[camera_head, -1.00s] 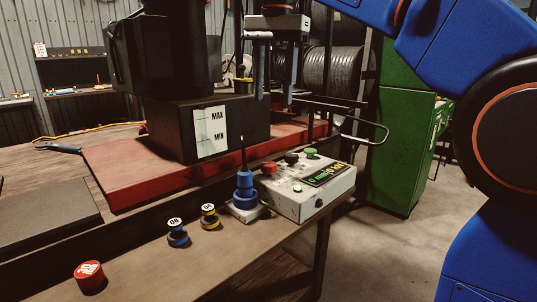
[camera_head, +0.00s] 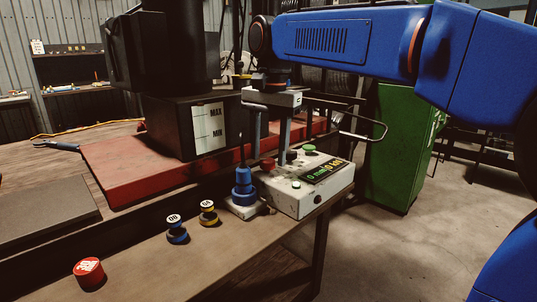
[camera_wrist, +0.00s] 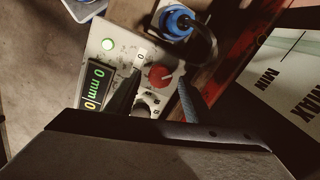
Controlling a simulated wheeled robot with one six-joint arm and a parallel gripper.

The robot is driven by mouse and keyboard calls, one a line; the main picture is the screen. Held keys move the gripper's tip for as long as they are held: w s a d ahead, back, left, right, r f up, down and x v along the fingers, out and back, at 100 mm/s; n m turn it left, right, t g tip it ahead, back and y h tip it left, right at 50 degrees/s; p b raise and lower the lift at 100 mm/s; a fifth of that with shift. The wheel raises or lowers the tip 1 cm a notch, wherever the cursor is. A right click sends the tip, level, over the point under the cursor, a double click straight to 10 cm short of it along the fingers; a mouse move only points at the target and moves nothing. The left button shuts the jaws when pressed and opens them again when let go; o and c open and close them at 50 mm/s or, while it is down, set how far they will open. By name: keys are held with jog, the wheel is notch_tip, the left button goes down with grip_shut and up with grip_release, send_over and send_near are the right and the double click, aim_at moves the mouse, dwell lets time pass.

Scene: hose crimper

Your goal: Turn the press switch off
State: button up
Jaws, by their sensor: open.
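The white control box (camera_head: 312,203) stands at the table's front right corner, with a lit display (camera_head: 327,172). On its top is a red control (camera_head: 267,164), also in the wrist view (camera_wrist: 160,77), where a small white label is beside it. I cannot read which control is marked as the press switch. My gripper (camera_head: 268,153) is open and empty, pointing down over the box. In the wrist view my fingers (camera_wrist: 162,76) show on either side of the red control; contact cannot be told. A darker control partly hides behind a finger.
A blue plug with a dark cable (camera_head: 243,188) stands close left of the box. Two small spools (camera_head: 177,230) and a red cap (camera_head: 89,274) lie on the table. The black press block (camera_head: 185,128) on a red base is behind. A green cabinet (camera_head: 398,150) is at right.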

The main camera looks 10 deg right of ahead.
jog(key=shift+f, duration=0.55)
jog(key=c, duration=1)
jog(key=shift+c, duration=0.2)
